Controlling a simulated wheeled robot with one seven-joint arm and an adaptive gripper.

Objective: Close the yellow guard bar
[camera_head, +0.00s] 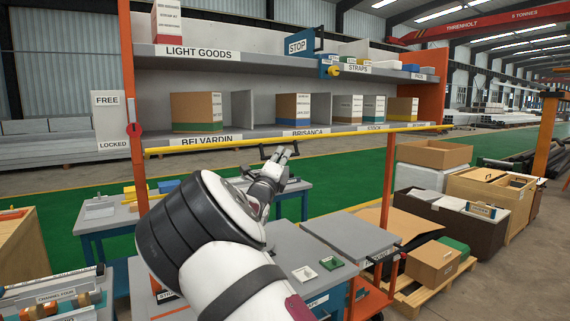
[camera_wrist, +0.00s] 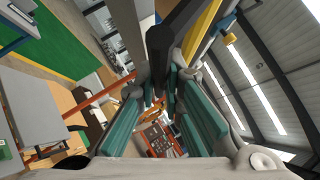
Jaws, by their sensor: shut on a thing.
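The yellow guard bar (camera_head: 210,145) runs nearly level across the front of the shelf rack, below the lower shelf. Its left end is close to the left orange post, and its right end reaches past the right post. A dark handle (camera_head: 265,152) hangs at the middle of the bar. My gripper (camera_head: 286,152) is at this handle, just under the bar. In the wrist view, my gripper (camera_wrist: 166,85) is shut on the dark handle (camera_wrist: 160,45), with the yellow bar (camera_wrist: 201,30) just beyond. The fingers hide part of the handle.
A FREE/LOCKED plate (camera_head: 109,120) with a red knob (camera_head: 133,129) is at the left post. Boxes (camera_head: 197,111) stand on the lower shelf (camera_head: 230,134) behind the bar. Grey tables (camera_head: 350,238) stand below. Crates and cartons (camera_head: 432,262) fill the right floor.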

